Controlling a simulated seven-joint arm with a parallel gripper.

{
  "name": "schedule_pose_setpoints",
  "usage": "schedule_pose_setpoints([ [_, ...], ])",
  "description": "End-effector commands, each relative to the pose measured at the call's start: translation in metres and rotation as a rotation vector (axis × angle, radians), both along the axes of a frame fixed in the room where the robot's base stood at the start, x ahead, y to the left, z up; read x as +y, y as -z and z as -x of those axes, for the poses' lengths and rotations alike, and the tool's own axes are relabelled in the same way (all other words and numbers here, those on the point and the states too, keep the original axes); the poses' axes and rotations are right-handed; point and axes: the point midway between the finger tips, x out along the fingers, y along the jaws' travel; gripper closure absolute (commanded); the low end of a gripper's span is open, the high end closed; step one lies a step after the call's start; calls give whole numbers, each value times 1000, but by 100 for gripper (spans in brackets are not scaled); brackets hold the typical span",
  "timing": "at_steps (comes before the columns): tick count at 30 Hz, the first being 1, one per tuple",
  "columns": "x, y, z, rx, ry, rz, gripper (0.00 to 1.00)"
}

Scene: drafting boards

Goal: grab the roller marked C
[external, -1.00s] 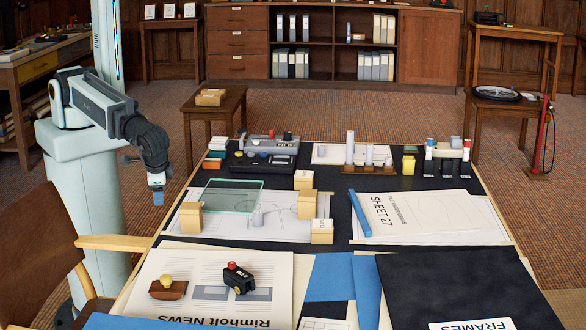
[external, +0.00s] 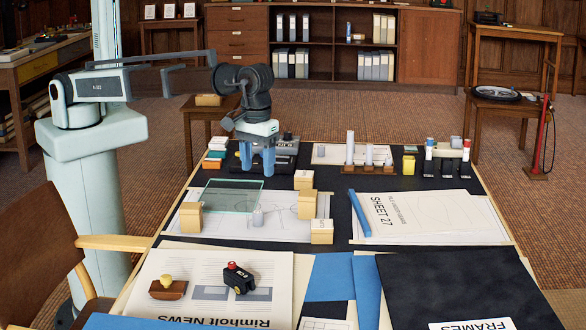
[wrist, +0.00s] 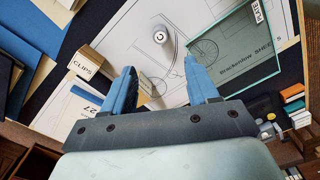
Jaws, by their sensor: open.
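A short pale roller (external: 258,217) stands on the white drawing sheet in the middle of the table. In the wrist view the roller (wrist: 161,36) shows its round end with a dark mark, too small to read surely as C. My gripper (external: 257,168) hangs fingers down above the far part of the table, behind the roller. In the wrist view my gripper (wrist: 159,67) has its blue fingers apart with nothing held, and the roller lies beyond the fingertips.
A glass sheet (external: 232,197) lies left of the roller. Wooden blocks (external: 190,220) stand around it on the drawing, one (external: 307,204) close on its right. A dark machine (external: 284,157) stands behind my gripper. A blue tube (external: 359,213) lies to the right.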

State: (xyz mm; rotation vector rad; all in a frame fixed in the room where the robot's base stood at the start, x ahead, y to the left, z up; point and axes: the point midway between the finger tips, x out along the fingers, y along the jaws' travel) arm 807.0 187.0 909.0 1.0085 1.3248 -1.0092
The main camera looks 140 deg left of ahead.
Motion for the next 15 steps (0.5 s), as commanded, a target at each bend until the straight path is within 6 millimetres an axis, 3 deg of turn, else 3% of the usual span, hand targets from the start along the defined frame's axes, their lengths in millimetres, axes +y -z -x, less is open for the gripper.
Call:
schedule_pose_setpoints([
  [15, 0, 73, 0, 0, -1, 0, 41],
])
